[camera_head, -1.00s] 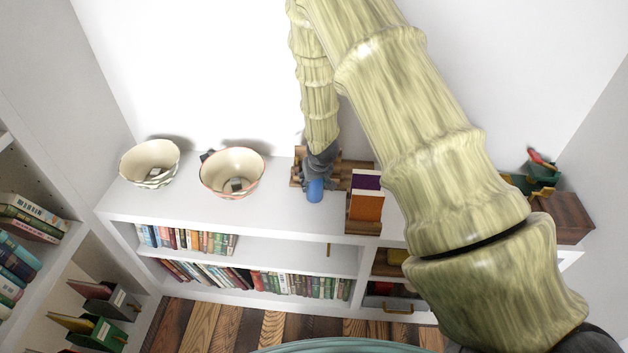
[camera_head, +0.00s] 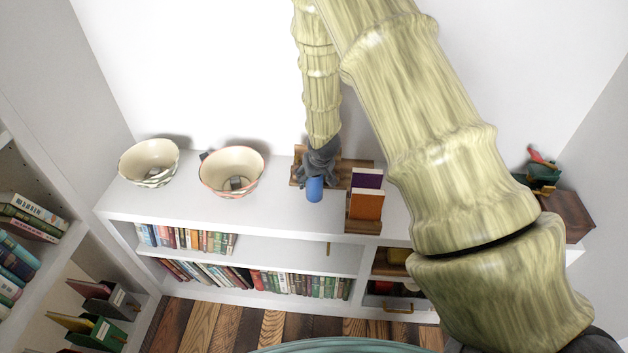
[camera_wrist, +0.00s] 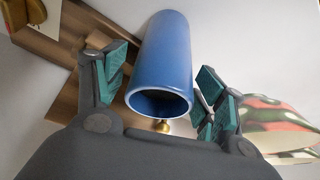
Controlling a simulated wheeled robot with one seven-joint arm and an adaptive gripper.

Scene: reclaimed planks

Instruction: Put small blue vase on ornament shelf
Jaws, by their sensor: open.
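The small blue vase (camera_head: 314,189) is at the front of a small brown wooden shelf (camera_head: 300,170) on top of the white bookcase. In the wrist view the vase (camera_wrist: 165,60) shows its round open mouth toward the camera, between the two green-padded fingers. My gripper (camera_wrist: 160,92) is open, with a finger on either side of the vase and visible space beside it. In the head view my gripper (camera_head: 318,165) is dark, just above and behind the vase, and hides part of the wooden shelf. I cannot tell whether the vase touches the shelf.
Two patterned bowls (camera_head: 149,163) (camera_head: 231,172) stand to the left on the bookcase top (camera_head: 190,209). Purple and orange books (camera_head: 366,200) in a wooden holder stand close to the right. A small brass knob (camera_wrist: 162,127) shows below the vase mouth.

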